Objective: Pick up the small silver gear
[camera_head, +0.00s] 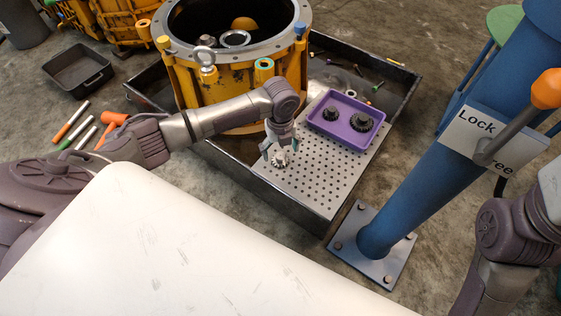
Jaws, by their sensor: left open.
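The small silver gear (280,158) stands on the perforated metal plate, at the plate's left part. My left gripper (278,152) points down right above it, with its fingers open around or just over the gear. At this size I cannot tell whether the fingers touch it. The gripper hides part of the gear. My right arm shows at the right edge, but its gripper is out of the picture.
A purple tray (370,139) with dark gears stands on the perforated plate (318,190). The yellow transmission housing (228,92) rises behind my left arm. A blue post (430,165) with a Lock sign (478,134) stands at right.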

